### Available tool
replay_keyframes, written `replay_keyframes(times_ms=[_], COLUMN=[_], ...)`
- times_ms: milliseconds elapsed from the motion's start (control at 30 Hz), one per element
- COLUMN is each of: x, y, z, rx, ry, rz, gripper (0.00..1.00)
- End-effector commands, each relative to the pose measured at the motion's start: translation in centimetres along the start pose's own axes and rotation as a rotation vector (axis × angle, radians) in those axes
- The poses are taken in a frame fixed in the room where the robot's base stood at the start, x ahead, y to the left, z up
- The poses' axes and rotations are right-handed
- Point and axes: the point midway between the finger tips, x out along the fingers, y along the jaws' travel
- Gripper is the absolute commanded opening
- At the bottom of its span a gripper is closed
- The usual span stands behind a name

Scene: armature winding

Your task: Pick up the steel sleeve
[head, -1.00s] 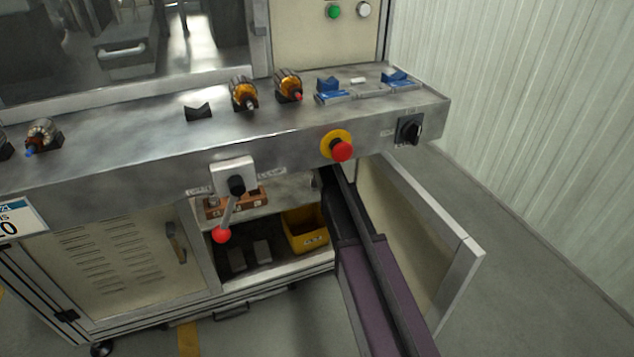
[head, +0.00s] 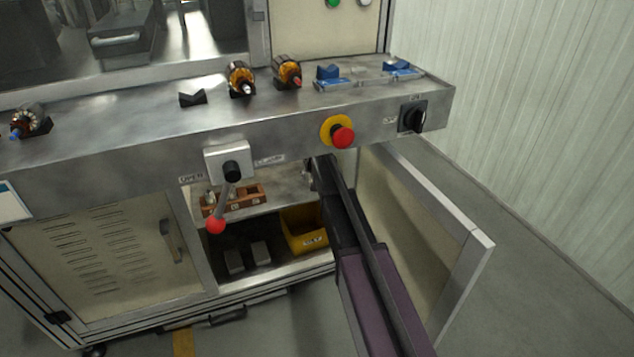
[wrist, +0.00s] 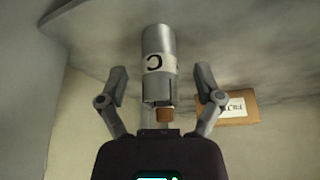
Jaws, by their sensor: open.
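The steel sleeve (wrist: 156,42) is a grey metal cylinder with a white band marked with a letter like C. It is in the upper middle of the wrist view. My gripper (wrist: 160,82) is open, with one finger on each side of the sleeve's near end and gaps visible on both sides. A small brown piece (wrist: 164,114) shows just below the sleeve's near end. In the head view my arm reaches into the open cabinet under the bench. The sleeve cannot be made out there, and my fingertips are not clear.
A brown card marked FILTER (wrist: 228,107) lies to the right in the wrist view. In the head view a yellow bin (head: 303,231), a brown rack (head: 240,198), the lever's red knob (head: 215,225) and the open cabinet door (head: 458,262) surround the arm. The bench (head: 120,135) overhangs it.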

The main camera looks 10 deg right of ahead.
Motion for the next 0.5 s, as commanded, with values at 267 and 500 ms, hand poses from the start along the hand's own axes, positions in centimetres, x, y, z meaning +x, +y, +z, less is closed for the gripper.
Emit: replay_keyframes(times_ms=[267,500], x=[-0.04,-0.04], y=[-0.01,-0.02], z=[0.00,0.00], rx=[0.000,0.000], ry=[0.000,0.000], rz=[0.000,0.000], gripper=[0.85,0.73])
